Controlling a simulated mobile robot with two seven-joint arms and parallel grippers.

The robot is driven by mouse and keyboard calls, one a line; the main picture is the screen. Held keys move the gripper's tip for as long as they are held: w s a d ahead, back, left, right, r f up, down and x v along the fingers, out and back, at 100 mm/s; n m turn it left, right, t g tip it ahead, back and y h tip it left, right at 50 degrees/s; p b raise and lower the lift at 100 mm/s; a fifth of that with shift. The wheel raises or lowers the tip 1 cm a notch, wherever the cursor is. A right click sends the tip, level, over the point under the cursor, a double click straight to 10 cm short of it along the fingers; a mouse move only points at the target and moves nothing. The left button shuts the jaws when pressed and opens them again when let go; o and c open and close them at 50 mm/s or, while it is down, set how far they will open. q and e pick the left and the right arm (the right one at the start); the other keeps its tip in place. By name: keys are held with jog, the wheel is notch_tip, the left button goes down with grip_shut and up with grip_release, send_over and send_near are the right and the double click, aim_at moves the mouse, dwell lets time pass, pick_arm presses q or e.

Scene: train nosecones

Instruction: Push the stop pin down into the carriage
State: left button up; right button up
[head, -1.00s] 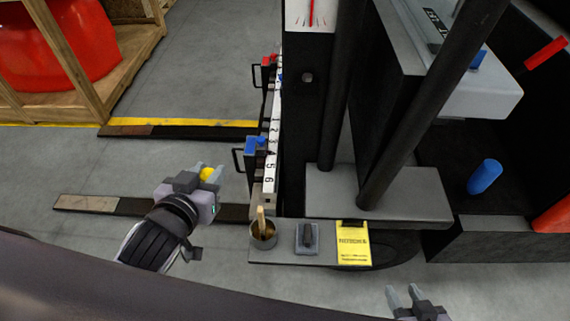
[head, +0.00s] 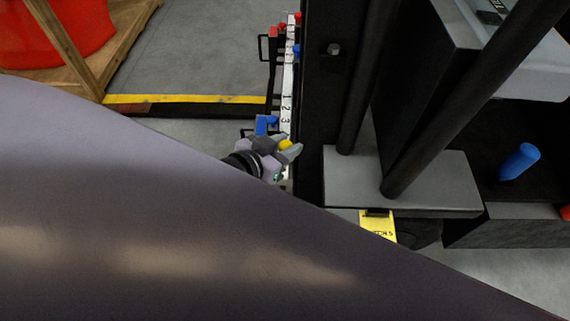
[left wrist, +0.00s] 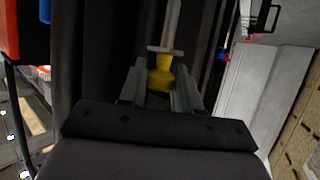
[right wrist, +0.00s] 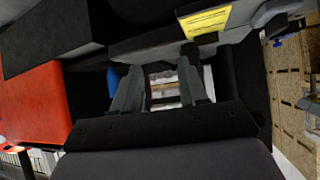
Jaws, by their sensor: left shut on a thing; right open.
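My left gripper (head: 290,147) is shut on the yellow knob of the stop pin (head: 285,144). In the left wrist view the yellow knob (left wrist: 160,75) sits between the fingers (left wrist: 160,88), with a silver flange and shaft extending away from them. In the head view the gripper is at the numbered white bar of the carriage (head: 287,100), just below a blue fork latch (head: 262,125). Whether the pin touches the carriage or is in a hole cannot be told. My right gripper shows only in the right wrist view (right wrist: 160,80), open and empty.
A large smooth grey surface (head: 150,220) hides the lower left of the head view. Dark mast posts (head: 360,80) and a grey plate (head: 400,180) stand right of the left gripper.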

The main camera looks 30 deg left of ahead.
pick_arm(q)
notch_tip(320, 180, down, 9)
jog(key=w+a+m+h+b, duration=0.1)
jog(key=w+a+b, duration=0.1)
jog(key=b, duration=0.1)
jog(key=shift+w+f+h, duration=0.15)
jog(key=shift+w+h, duration=0.1)
jog(key=shift+h, duration=0.05)
notch_tip(320, 180, down, 6)
jog(key=b, duration=0.3)
dwell(0.4)
jog(key=shift+s+f+b, duration=0.1)
jog(key=shift+f+b, duration=1.55)
jog(key=shift+f, duration=0.75)
dwell(0.4)
